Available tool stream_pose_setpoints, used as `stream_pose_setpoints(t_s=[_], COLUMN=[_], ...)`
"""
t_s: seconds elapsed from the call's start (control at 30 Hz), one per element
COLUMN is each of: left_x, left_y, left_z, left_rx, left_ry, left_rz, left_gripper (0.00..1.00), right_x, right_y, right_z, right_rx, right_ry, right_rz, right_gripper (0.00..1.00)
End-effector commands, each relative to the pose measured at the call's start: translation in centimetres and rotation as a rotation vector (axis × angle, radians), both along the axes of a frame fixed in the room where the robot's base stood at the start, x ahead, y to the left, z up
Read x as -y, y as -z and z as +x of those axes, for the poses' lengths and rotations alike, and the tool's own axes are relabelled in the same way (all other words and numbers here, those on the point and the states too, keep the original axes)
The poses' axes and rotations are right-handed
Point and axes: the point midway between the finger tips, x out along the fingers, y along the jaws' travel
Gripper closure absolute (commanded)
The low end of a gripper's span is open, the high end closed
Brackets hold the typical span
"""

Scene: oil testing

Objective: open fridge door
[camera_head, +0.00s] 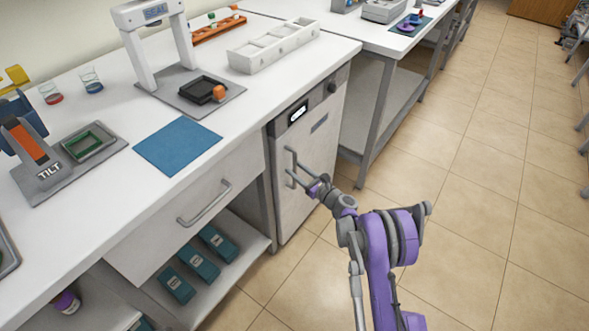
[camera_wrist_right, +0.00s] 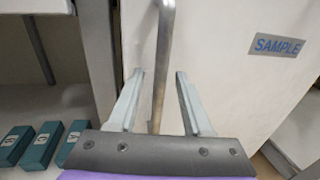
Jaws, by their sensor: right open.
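The fridge (camera_head: 314,135) is the white under-counter unit with a dark control panel and a small display. Its door appears shut and carries a blue-grey label, which reads SAMPLE in the right wrist view (camera_wrist_right: 275,45). The fridge handle (camera_head: 291,158) is a vertical metal bar at the left side of the door. My right gripper (camera_head: 296,173) is at the handle, with its fingers open. In the right wrist view the handle bar (camera_wrist_right: 162,50) runs between the two open fingers; I cannot tell whether either touches it. My left gripper is not in view.
Left of the fridge is a drawer (camera_head: 195,205) with a metal handle, above a shelf with teal boxes (camera_head: 197,262). The white counter (camera_head: 110,185) above holds a blue mat (camera_head: 178,145), a tilt device and other lab equipment. The tiled floor right of the fridge is clear.

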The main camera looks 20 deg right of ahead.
Motion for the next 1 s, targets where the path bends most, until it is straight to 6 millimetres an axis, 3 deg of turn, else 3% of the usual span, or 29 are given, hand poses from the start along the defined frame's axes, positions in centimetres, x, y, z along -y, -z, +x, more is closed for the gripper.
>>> stream_pose_setpoints(t_s=[0.13,0.43,0.7,1.0], left_x=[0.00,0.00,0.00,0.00], left_y=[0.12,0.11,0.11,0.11], left_z=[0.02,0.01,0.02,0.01], left_rx=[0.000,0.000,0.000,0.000], left_ry=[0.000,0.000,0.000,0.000], left_rz=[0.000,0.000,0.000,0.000], left_gripper=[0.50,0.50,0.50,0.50], right_x=[-0.55,-0.61,-0.60,-0.60], right_y=[0.02,-0.04,-0.04,-0.03], right_z=[0.96,1.13,1.10,1.10], right_rx=[0.000,0.000,0.000,0.000], right_ry=[-0.001,0.000,0.000,-0.001], right_rz=[-0.001,-0.001,-0.001,-0.001], right_gripper=[0.51,0.51,0.99,1.00])
